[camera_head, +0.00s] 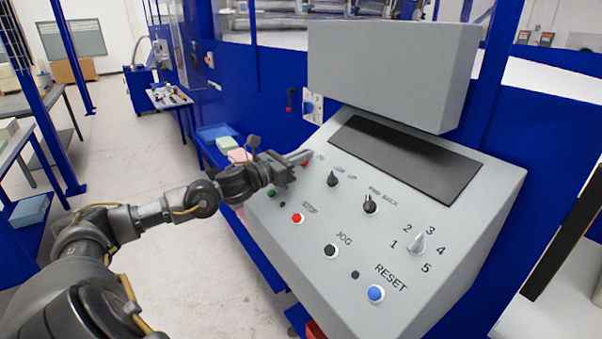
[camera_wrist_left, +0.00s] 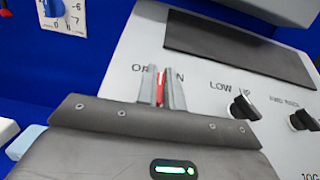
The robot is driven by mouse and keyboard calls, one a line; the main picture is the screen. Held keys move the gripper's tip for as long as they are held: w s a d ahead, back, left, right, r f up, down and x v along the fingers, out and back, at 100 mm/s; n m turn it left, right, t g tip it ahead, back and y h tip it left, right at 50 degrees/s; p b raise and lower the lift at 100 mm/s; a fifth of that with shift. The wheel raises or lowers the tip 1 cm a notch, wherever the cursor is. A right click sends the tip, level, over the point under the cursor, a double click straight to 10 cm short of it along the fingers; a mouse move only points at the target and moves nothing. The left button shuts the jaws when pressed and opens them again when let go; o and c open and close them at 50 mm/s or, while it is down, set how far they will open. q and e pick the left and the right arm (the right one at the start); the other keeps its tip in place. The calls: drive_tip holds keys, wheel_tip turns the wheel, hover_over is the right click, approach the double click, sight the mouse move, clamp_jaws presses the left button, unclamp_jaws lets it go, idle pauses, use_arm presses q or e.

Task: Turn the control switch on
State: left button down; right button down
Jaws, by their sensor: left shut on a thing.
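The control switch (camera_wrist_left: 161,88) shows in the left wrist view as a narrow red piece between my left gripper's fingers, on the sloped grey panel (camera_head: 455,190). The label beside it is partly covered by the fingers. My left gripper (camera_head: 302,160) is at the upper left of the panel in the head view, and it also shows in the left wrist view (camera_wrist_left: 161,90). Its two fingers are shut on the red switch. In the head view only a bit of red shows by the fingertips. My right gripper is not in view.
The panel carries a LOW/UP knob (camera_head: 333,180), a FWD/BACK knob (camera_head: 370,204), a numbered dial (camera_head: 417,243), a red STOP button (camera_head: 298,218), a black JOG button (camera_head: 330,250) and a blue RESET button (camera_head: 375,293). A dark screen (camera_head: 405,158) lies above them.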

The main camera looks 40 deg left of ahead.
use_arm(q)
drive_tip(key=m+h+b, duration=0.2)
drive_tip(key=f+m+g+h+b, duration=0.1)
drive_tip(key=m+h, duration=0.1)
drive_tip(key=shift+g+b, duration=0.3)
drive_tip(key=shift+b, duration=0.1)
drive_tip(key=shift+r+m+g+h, duration=0.2)
drive_tip(key=shift+m+g+h, duration=0.15)
drive_tip(key=shift+m, duration=0.25)
drive_tip(key=shift+m+g+h+b, duration=0.35)
drive_tip(key=shift+m+g+h, duration=0.1)
drive_tip(key=shift+m+h, duration=0.15)
drive_tip(key=shift+r+m+g+h, duration=0.25)
drive_tip(key=shift+m+g+h, duration=0.55)
drive_tip(key=shift+m, duration=0.2)
drive_tip(key=shift+m+g+h+p, duration=0.55)
drive_tip(key=shift+m+g, duration=0.25)
drive_tip(key=shift+m, duration=0.2)
drive_tip(key=shift+d+m+g, duration=0.1)
drive_tip(key=shift+m+g, duration=0.3)
drive_tip(key=shift+g, duration=0.1)
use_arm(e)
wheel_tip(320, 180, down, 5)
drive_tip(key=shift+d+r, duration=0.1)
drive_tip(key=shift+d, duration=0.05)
use_arm(q)
drive_tip(key=shift+f, duration=0.2)
